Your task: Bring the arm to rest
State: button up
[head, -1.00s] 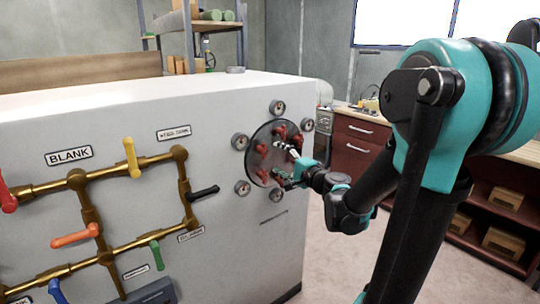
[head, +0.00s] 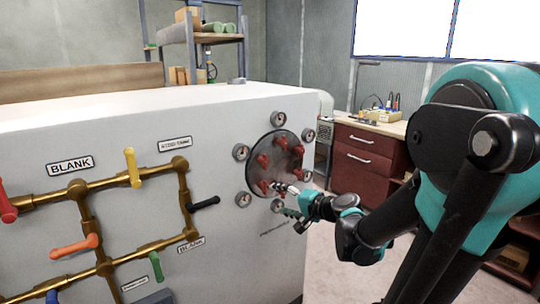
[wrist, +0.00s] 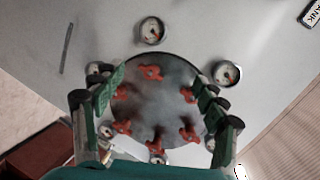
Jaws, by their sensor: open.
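My gripper (head: 291,202) is in front of the lower part of a round dark plate (head: 263,183) with several red handles, on the right part of a white panel (head: 225,245). In the wrist view my gripper (wrist: 155,110) has its two green-padded fingers wide apart, with nothing held between them. The round plate (wrist: 160,85) and its red handles show beyond and between the fingers. I cannot tell for sure whether a fingertip touches anything. My arm reaches in from the right of the head view.
Several gauges (head: 241,152) ring the plate. Brass pipes (head: 110,182) with coloured levers run across the panel's left. A red-brown drawer cabinet (head: 365,160) stands behind at right, and a shelf (head: 215,38) stands at the back. Pale floor (head: 335,270) is open right of the panel.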

jog(key=s+d+f+n+g+h, duration=0.3)
jog(key=s+f+n+g+h, duration=0.1)
jog(key=s+f, duration=0.5)
jog(key=s+d+f+n+g+h, duration=0.2)
jog(key=s+d+f+h, duration=0.4)
jog(key=d, duration=0.5)
notch_tip(320, 180, down, 2)
jog(key=shift+s+f+n+g, duration=0.15)
jog(key=shift+s+n+g, duration=0.25)
jog(key=shift+s, duration=0.4)
